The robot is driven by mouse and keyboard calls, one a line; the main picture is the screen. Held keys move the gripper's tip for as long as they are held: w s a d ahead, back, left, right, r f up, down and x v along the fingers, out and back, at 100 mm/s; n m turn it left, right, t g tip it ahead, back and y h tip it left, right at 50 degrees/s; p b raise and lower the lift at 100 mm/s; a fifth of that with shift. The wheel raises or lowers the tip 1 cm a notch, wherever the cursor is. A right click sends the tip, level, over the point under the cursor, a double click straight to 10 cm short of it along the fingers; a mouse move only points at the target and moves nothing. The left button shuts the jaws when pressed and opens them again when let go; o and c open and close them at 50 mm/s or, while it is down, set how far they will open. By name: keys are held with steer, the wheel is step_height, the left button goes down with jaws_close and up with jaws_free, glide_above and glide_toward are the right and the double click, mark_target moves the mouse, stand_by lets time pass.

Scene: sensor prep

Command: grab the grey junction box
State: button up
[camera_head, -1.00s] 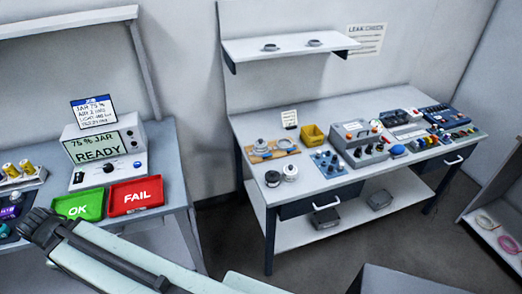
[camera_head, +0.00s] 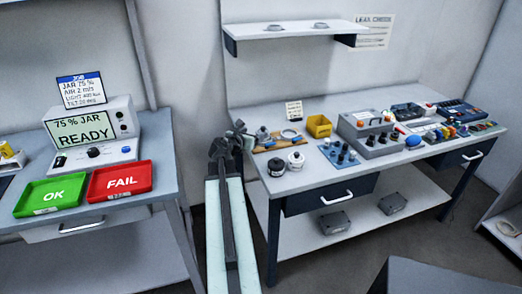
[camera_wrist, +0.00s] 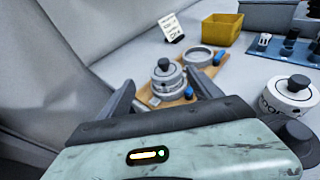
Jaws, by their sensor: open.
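No thing is clearly marked as the grey junction box. Two small dark grey boxes lie apart on the bench's lower shelf, a left one (camera_head: 334,222) and a right one (camera_head: 393,204). A larger grey box with knobs and coloured buttons (camera_head: 362,128) stands on the benchtop. My gripper (camera_head: 228,143) is at the bench's left end, away from all three. In the wrist view my gripper (camera_wrist: 162,92) is open. Between its fingers, beyond them, shows a round metal piece with a dark knob (camera_wrist: 166,77) on a wooden board; nothing is visibly held.
The bench (camera_head: 245,192) carries a yellow bin (camera_head: 319,126), a blue knob panel (camera_head: 338,153) and two lidded jars near its left end. A drawer (camera_head: 330,196) hangs above the lower shelf. Another table at left holds green OK (camera_head: 52,193) and red FAIL (camera_head: 120,181) trays.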

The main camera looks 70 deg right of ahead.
mark_target(262, 131)
steer(key=shift+s+d+f+g, duration=0.1)
steer(key=shift+s+d+g, duration=0.2)
steer(key=shift+s, duration=0.45)
steer(key=x, duration=0.2)
steer(key=b+x, duration=0.1)
steer(key=x, duration=0.2)
steer(key=b+x, duration=0.1)
steer(key=x, duration=0.1)
steer(key=shift+w+d+f, duration=0.3)
steer(key=shift+d+f, duration=0.05)
steer(key=shift+a, duration=0.1)
steer(key=shift+c, duration=0.6)
jaws_close()
